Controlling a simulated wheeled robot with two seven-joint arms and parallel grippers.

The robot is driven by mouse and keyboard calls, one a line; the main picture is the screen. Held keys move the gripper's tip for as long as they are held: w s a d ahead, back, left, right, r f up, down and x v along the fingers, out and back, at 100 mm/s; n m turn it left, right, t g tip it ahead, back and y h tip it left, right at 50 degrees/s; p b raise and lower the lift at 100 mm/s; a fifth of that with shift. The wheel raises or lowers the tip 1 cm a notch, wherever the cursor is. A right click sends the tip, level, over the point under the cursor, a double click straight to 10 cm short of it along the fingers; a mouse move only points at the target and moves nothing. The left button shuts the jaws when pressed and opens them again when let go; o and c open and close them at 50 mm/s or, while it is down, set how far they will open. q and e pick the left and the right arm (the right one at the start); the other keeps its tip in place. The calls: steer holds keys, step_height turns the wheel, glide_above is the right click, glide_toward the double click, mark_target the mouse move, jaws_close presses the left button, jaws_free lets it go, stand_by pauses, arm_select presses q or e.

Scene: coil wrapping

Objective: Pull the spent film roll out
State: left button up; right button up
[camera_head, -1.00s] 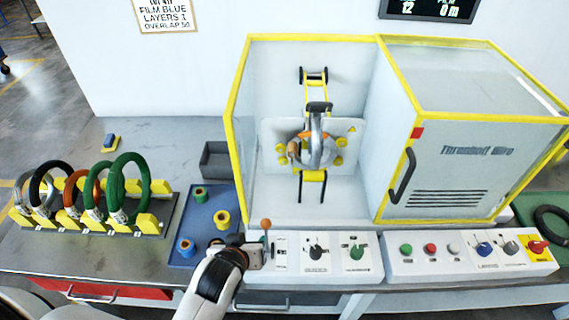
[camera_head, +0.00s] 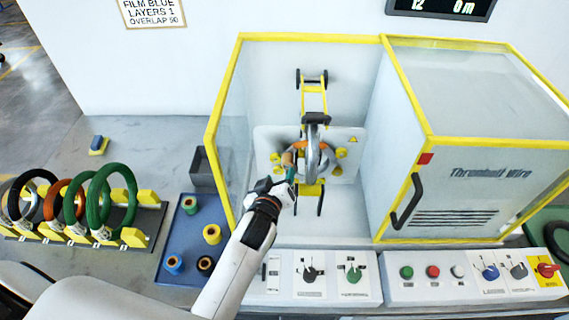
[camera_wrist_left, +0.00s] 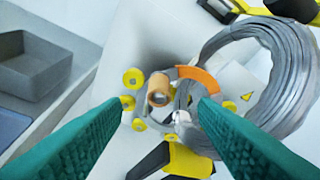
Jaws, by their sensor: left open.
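The spent film roll (camera_head: 287,159), a small tan core, sits on the wrapping ring in the open machine bay. In the left wrist view the roll (camera_wrist_left: 158,90) shows end-on, between and beyond the fingertips. My left gripper (camera_head: 291,180) reaches into the bay just in front of the roll. Its green fingers (camera_wrist_left: 163,100) are open and spread to either side of the roll, with no clear contact. The orange ring segment (camera_wrist_left: 199,80) is beside the roll, near the right finger. A grey wire coil (camera_wrist_left: 265,85) stands to its right. My right gripper is out of view.
Yellow rollers (camera_wrist_left: 133,78) surround the ring closely. The bay's yellow frame (camera_head: 222,110) and glass side stand left of my arm. A blue tray (camera_head: 190,236) with several film rolls, a grey bin (camera_head: 202,172) and a rack of coils (camera_head: 140,225) are to the left.

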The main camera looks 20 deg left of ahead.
mark_target(286, 165)
arm_select(q)
steer(key=x, duration=0.4)
steer(key=shift+w, duration=0.1)
steer(key=x, duration=0.4)
steer(key=shift+a+f+p, duration=0.1)
steer(key=shift+p, duration=0.3)
steer(key=shift+w, duration=0.2)
steer(key=shift+w+f, duration=0.1)
steer(key=shift+c, duration=0.8)
steer(key=c, duration=0.9)
steer(key=shift+o, duration=1)
steer(key=c, duration=0.3)
jaws_close()
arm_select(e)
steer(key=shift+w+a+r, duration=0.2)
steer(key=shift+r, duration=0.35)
